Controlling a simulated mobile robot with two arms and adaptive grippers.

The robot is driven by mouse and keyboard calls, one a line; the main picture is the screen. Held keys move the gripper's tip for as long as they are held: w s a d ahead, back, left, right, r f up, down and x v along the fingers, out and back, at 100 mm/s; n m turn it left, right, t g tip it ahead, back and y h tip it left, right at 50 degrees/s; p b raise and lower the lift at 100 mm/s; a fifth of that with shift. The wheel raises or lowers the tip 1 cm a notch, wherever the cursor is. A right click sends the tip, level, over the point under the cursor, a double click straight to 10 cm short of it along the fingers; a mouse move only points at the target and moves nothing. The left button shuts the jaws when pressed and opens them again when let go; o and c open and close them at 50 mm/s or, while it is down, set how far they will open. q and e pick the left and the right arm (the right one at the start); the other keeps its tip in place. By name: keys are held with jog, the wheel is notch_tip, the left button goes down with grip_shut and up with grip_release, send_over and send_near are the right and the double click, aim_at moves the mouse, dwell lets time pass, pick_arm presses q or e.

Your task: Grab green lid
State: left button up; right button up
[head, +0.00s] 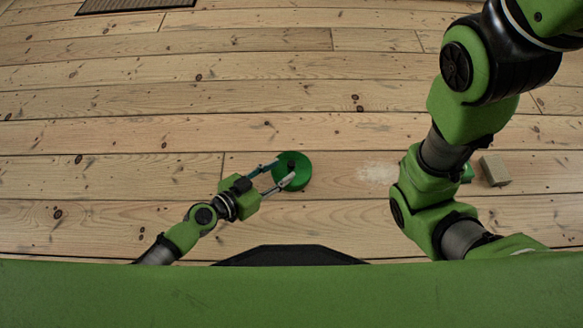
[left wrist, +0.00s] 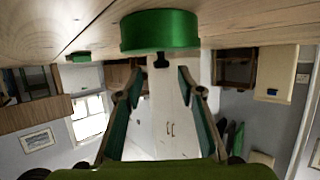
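The green lid (head: 298,180) is round with a small black knob (head: 291,166) and sits on the floorboards near the middle of the head view. My left gripper (head: 283,171) reaches it from the lower left, fingers apart, the tips overlapping the lid's near side in the picture. In the left wrist view, which is upside down, the lid (left wrist: 160,32) is at the top centre. Its knob (left wrist: 161,60) lines up with the gap between the open fingers (left wrist: 159,78); I see no finger closed on it. My right gripper is not in view.
A beige block (head: 495,170) lies on the floor beside my right arm, with a small green thing (head: 467,173) partly hidden next to it. A pale smudge (head: 378,173) marks the boards. A dark mat (head: 135,4) lies at the top left. The floor around the lid is clear.

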aim_at(291, 164)
pick_arm(q)
jog(key=x, duration=0.5)
jog(key=shift+w+d+b, duration=0.2)
jog(key=shift+w+b, duration=0.15)
jog(key=shift+w, duration=0.05)
grip_shut()
